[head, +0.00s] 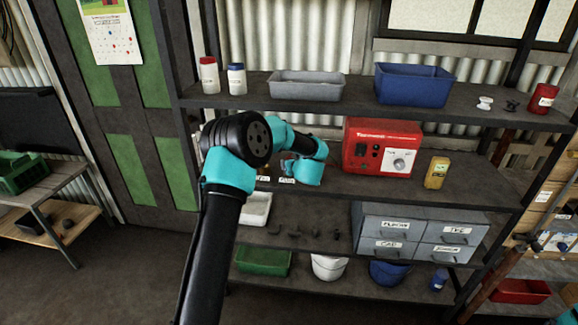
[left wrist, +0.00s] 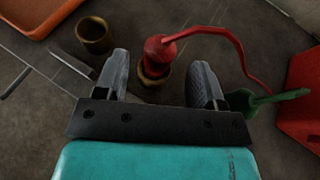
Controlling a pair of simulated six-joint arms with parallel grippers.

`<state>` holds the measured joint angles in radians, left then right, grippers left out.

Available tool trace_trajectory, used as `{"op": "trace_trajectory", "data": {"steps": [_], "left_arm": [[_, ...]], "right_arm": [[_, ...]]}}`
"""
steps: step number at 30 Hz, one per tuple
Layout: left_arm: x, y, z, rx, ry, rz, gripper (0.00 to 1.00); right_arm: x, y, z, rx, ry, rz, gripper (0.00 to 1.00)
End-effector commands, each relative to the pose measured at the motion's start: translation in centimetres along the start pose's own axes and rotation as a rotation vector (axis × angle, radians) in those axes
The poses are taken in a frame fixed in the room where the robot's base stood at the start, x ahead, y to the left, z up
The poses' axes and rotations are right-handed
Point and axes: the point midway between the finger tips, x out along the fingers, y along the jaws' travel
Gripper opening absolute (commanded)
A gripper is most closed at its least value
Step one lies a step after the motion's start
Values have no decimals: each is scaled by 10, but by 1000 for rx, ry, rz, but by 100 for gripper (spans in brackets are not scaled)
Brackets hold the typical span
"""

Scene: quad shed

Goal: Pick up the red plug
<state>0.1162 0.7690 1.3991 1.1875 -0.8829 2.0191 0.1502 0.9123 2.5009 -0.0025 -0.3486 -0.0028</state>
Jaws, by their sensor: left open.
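The red plug (left wrist: 156,48) stands in a brass-coloured socket (left wrist: 153,76) in the left wrist view, with a red cable (left wrist: 228,36) running from its top to the right. My left gripper (left wrist: 160,68) is open, with one finger on each side of the plug and socket. Gaps show between the fingers and the plug. In the head view my left arm reaches to the middle shelf, and its gripper and the plug are hidden there. A green plug or connector (left wrist: 262,98) lies right of the right finger.
An empty brass-coloured socket (left wrist: 94,35) stands left of the left finger. An orange tray (left wrist: 38,17) is at upper left. The red power unit (head: 382,149) stands on the middle shelf (head: 480,190), with a yellow meter (head: 436,172) to its right.

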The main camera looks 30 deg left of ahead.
Motion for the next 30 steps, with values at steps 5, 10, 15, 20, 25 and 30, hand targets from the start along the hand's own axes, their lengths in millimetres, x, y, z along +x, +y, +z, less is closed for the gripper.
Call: {"op": "trace_trajectory", "data": {"steps": [5,10,15,20,25,30], "left_arm": [[17,1,0,0,1,2,63],[40,1,2,0,1,1,63],[51,1,3,0,1,-1,63],[51,1,2,0,1,-1,63],[51,1,3,0,1,-1,63],[51,1,3,0,1,-1,59]], "right_arm": [[0,0,0,0,0,0,0],[0,0,0,0,0,0,0],[0,0,0,0,0,0,0],[0,0,0,0,0,0,0],[0,0,0,0,0,0,0],[0,0,0,0,0,0,0]]}}
